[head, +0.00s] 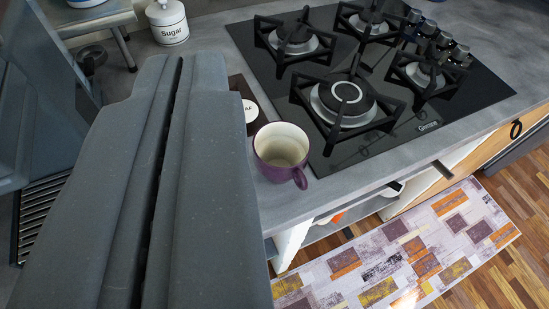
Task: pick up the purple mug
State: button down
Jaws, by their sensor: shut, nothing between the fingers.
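The purple mug (281,154) stands upright on the grey counter, close to the front left corner of the black hob. Its inside is cream and looks empty. Its handle points toward the lower right, near the counter's front edge. My gripper (182,62) fills the left of the view. Its two grey fingers lie side by side, shut, with only a thin dark gap between them. It is empty and lies to the left of the mug in the picture, hiding part of the counter there.
The black gas hob (450,105) with raised grates takes up the counter right of the mug. A dark box with a white round label (250,111) sits just behind the mug. A white sugar jar (168,22) stands at the back. A patterned rug (400,255) lies on the floor below.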

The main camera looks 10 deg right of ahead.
aim_at(281, 149)
jog(key=z, duration=0.5)
jog(key=k, duration=1.3)
jog(key=z, duration=0.6)
jog(key=i, duration=0.9)
